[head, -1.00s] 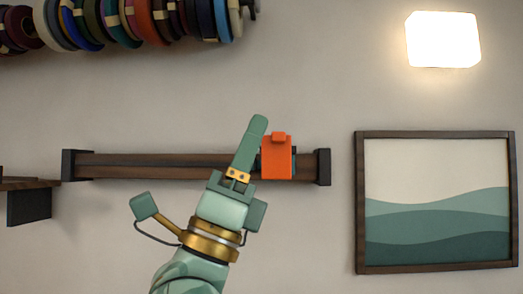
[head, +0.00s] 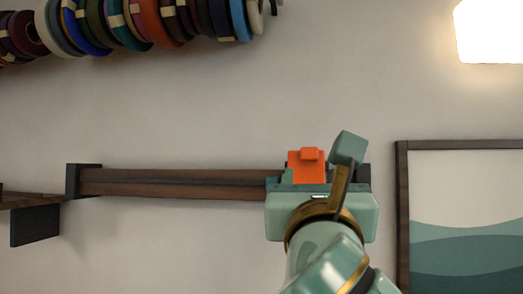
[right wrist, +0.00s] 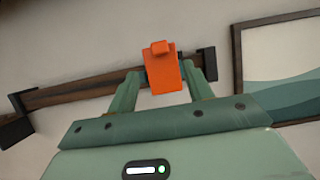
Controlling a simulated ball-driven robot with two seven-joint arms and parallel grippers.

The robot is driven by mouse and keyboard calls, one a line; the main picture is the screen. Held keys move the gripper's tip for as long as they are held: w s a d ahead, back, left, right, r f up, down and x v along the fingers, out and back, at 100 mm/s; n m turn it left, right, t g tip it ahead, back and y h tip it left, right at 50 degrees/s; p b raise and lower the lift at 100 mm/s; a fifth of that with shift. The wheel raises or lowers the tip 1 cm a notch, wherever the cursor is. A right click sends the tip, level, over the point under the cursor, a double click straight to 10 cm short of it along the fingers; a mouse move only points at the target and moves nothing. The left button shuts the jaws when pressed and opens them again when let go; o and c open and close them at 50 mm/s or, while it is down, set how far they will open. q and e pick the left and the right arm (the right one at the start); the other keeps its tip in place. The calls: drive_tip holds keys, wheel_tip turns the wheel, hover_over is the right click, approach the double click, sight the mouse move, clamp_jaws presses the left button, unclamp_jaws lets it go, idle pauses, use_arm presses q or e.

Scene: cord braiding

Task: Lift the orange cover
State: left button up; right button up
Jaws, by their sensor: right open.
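The orange cover (head: 306,166) is a small upright plate with a tab at its top, near the right end of a brown wall rail (head: 180,182). Its lower part is hidden behind my right gripper (head: 308,178) in the head view. In the right wrist view the cover (right wrist: 163,75) shows between the two green fingers of my open right gripper (right wrist: 164,76). One finger is to its left and one to its right, with a gap on the left. I cannot tell whether the right finger touches it. My left gripper is in neither view.
A framed picture (head: 403,220) hangs to the right of the rail. A lit lamp (head: 490,32) is at the upper right. A row of coloured spools (head: 170,20) runs along the top left. A dark shelf bracket (head: 35,226) is at the left. The wall between is bare.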

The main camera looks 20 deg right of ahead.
sight(310, 155)
drive_tip(key=p+x, duration=0.1)
drive_tip(key=x, duration=0.8)
drive_tip(key=shift+w+d+r, duration=0.2)
drive_tip(key=shift+w+r, duration=0.05)
drive_tip(key=shift+w, duration=0.05)
clamp_jaws()
wheel_tip(310, 155, up, 5)
drive_tip(key=g+p, duration=0.1)
drive_tip(key=p, duration=0.4)
drive_tip(key=g+y+p, duration=0.1)
drive_tip(key=p, duration=0.4)
drive_tip(key=shift+w+d+r+g, duration=0.15)
drive_tip(key=shift+w+r+g, duration=0.05)
drive_tip(key=shift+g, duration=0.1)
drive_tip(key=w+r+p, duration=0.1)
drive_tip(key=r, duration=0.1)
drive_tip(key=w+d+r+p, duration=0.1)
drive_tip(key=r, duration=0.1)
drive_tip(key=w+d+r+p, duration=0.1)
drive_tip(key=shift+w+r, duration=0.1)
drive_tip(key=shift+r, duration=0.3)
drive_tip(key=shift+w+d+r, duration=0.6)
drive_tip(key=shift+w+r, duration=0.3)
drive_tip(key=shift+w, duration=0.05)
